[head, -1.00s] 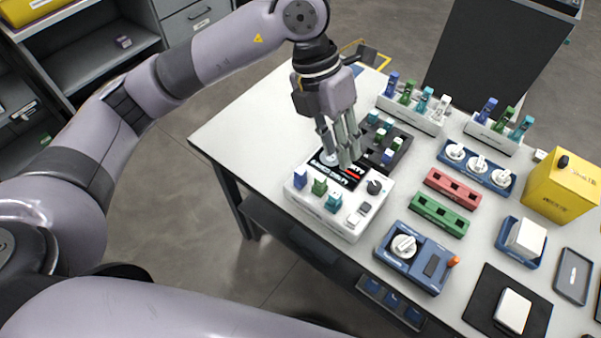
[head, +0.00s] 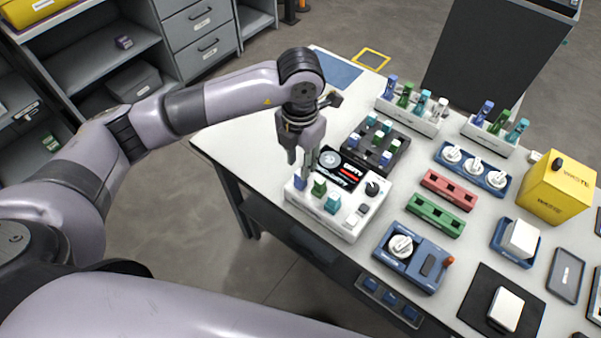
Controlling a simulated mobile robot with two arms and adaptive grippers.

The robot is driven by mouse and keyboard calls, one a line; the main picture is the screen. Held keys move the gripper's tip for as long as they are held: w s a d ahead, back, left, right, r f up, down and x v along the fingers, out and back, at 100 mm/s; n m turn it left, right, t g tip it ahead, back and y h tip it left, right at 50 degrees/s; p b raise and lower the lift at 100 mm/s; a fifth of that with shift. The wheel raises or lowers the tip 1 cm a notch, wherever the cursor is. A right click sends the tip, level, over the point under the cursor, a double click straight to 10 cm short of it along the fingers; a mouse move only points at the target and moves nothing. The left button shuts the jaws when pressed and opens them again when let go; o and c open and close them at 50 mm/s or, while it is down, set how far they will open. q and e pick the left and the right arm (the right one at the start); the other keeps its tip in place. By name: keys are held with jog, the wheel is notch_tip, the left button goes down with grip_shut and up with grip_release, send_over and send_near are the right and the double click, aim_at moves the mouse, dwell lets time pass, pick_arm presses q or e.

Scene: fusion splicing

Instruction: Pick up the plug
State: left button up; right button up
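Several plugs are in view. A blue plug (head: 300,182), a green plug (head: 319,187) and a teal plug (head: 332,203) stand along the front-left edge of a white device (head: 325,226) with a dark screen (head: 340,168). More blue, green and teal plugs stand in a black holder (head: 397,159) behind it. My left gripper (head: 301,166) points down just above the blue plug on the white device. Its fingers are apart with nothing visible between them. Whether a fingertip touches the blue plug is unclear. My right gripper is not in view.
White racks (head: 412,119) with upright coloured plugs stand at the back. Red (head: 450,189) and green (head: 436,215) blocks, a blue unit with a knob (head: 410,257) and a yellow waste box (head: 553,190) fill the right. The table's left corner (head: 225,140) is clear.

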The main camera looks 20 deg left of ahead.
pick_arm(q)
notch_tip(320, 180, down, 5)
jog(key=shift+r+p, duration=0.1)
jog(key=shift+p, duration=0.9)
jog(key=shift+f, duration=0.35)
jog(key=shift+w, duration=0.1)
jog(key=shift+c, duration=0.4)
grip_shut()
jog(key=shift+r, duration=0.1)
